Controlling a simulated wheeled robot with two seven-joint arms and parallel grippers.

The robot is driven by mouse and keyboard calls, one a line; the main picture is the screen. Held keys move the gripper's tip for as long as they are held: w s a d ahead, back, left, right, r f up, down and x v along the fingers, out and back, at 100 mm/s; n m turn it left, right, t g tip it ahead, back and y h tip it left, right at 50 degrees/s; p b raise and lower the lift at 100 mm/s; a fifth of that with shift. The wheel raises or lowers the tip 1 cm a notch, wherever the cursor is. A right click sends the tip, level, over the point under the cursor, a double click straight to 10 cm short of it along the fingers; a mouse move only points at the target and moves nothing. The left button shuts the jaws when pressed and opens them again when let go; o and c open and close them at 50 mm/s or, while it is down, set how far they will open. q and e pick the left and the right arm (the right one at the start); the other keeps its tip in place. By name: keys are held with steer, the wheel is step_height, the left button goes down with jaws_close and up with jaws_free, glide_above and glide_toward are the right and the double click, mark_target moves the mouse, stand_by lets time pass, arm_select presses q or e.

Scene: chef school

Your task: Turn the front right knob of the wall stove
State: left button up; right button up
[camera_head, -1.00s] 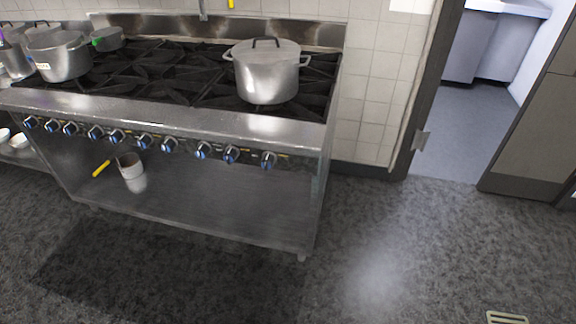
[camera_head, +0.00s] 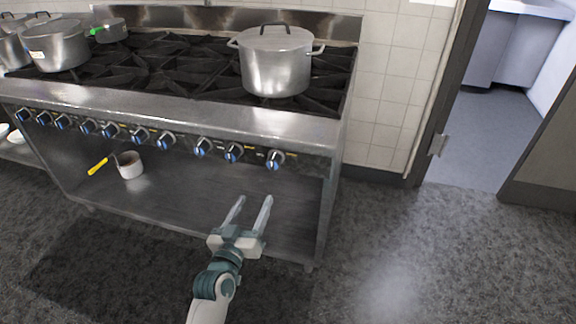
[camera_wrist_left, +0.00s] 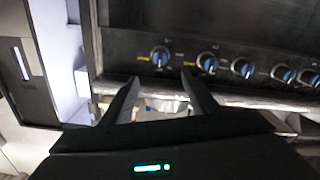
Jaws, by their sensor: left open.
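The wall stove (camera_head: 200,113) has a row of dark knobs with blue marks along its front. The knob at the right end (camera_head: 275,160) is the one nearest the stove's right edge. My left gripper (camera_head: 253,200) is open and empty, in front of the stove, below this knob in the head view and apart from it. In the left wrist view the end knob (camera_wrist_left: 160,56) shows at the left of the row, beyond and between my open fingertips (camera_wrist_left: 160,77). My right gripper is not in view.
A large lidded pot (camera_head: 275,62) stands on the right burners, and another pot (camera_head: 56,45) at the left. A white cup-like pan with a yellow handle (camera_head: 130,165) sits on the lower shelf. The floor to the right is clear, up to a doorway.

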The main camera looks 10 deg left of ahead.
mark_target(272, 167)
arm_select(q)
steer(key=shift+w, duration=0.1)
stand_by(0.3)
steer(key=w, duration=1.1)
steer(key=w+p, duration=0.1)
steer(key=w, duration=0.5)
steer(key=shift+d, duration=0.25)
steer(key=c, duration=1.1)
